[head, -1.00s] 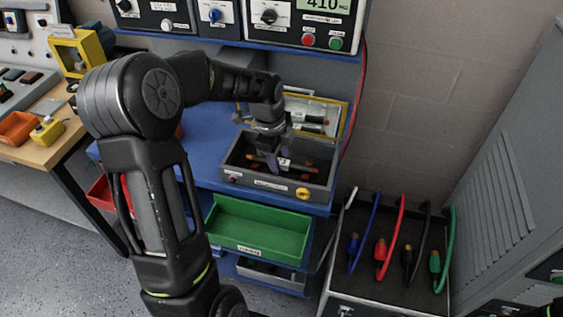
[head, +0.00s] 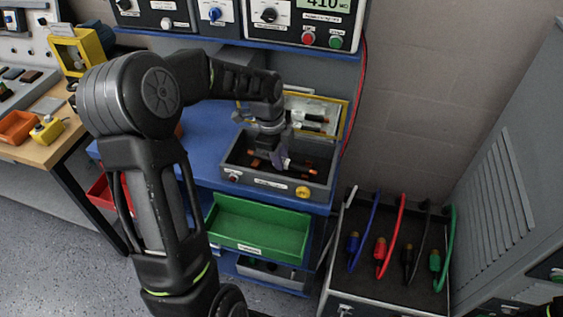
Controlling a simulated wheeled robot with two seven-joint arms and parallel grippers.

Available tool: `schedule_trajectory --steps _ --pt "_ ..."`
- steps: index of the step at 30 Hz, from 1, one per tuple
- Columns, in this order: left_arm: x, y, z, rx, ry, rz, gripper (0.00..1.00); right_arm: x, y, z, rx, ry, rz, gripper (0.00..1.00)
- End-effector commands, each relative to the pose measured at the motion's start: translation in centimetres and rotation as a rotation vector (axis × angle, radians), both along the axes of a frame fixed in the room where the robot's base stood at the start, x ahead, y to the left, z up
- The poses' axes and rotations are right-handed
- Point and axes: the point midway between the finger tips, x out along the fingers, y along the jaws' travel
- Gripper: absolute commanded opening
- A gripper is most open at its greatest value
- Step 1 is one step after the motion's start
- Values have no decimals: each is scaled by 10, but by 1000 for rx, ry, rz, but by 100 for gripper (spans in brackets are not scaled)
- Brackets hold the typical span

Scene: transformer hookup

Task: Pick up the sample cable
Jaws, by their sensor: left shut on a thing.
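My left gripper (head: 280,160) reaches down into an open grey box (head: 233,177) on the blue bench. It is shut on a small dark piece with orange ends, taken as the sample cable (head: 306,168), low inside the box. The fingers and a pale label hide much of it, so its exact shape and whether it touches the floor of the box cannot be told. Another orange-ended bit (head: 255,162) shows left of the fingers. My right gripper is not in view.
Blue, red, black and green cables lie on a dark cart (head: 340,275) at right. Instrument panels (head: 300,22) hang above, with a grey cabinet (head: 510,170) far right.

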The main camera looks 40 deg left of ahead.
Motion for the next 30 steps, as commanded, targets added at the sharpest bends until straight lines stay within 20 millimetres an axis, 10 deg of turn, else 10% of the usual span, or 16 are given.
schedule_trajectory --steps 30 --pt "-3 -1 13 3 -4 0 0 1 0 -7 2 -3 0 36"
